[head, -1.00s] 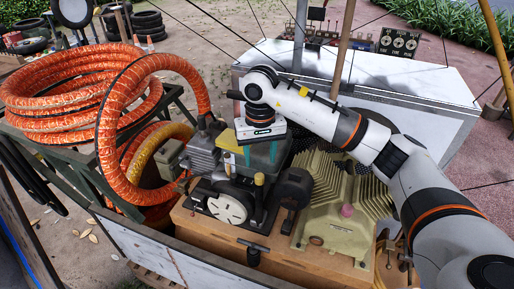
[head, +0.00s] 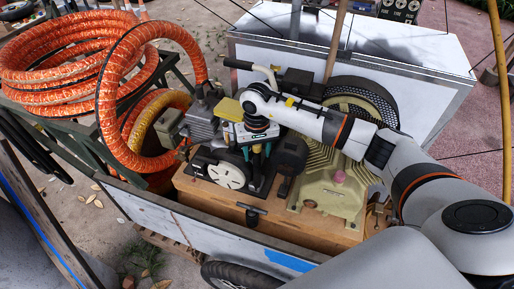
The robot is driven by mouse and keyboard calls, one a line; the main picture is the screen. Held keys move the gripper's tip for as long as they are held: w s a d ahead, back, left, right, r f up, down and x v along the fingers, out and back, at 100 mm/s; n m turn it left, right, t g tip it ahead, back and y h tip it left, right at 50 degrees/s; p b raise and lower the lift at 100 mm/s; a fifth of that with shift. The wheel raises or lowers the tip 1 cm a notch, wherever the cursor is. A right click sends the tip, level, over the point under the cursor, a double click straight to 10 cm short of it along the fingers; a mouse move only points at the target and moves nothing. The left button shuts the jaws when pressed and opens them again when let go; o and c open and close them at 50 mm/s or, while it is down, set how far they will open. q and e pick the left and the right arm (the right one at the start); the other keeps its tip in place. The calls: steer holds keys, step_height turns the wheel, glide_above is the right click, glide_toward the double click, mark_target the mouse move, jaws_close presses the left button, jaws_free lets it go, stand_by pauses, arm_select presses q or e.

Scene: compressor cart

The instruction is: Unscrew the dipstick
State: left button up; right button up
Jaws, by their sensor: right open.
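My right gripper (head: 257,153) points down over the motor and pump unit on the wooden cart deck. Its teal fingers are open. A short post with a yellowish top (head: 257,150), which may be the dipstick, stands upright at the fingers, seemingly between them. I cannot tell whether they touch it. The gripper body partly hides its top. To its left is a pale round slotted disc (head: 226,174). My left gripper is out of view.
An olive finned compressor block (head: 327,195) with a pink knob (head: 339,177) stands right of the gripper. Orange ribbed hose (head: 75,75) is coiled at left. A dark T-handle (head: 252,210) stands at the deck's front edge. A white metal box (head: 410,65) is behind.

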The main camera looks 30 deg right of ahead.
steer(key=c, duration=1)
steer(key=shift+f+n+b, duration=0.1)
steer(key=shift+n+b, duration=0.9)
steer(key=shift+b, duration=0.35)
steer(key=shift+c, duration=0.2)
steer(key=shift+n+b, duration=0.35)
steer(key=shift+n, duration=0.05)
steer(key=shift+n+b, duration=0.4)
steer(key=shift+b, duration=0.25)
steer(key=shift+n+b, duration=0.8)
steer(key=shift+b, duration=0.15)
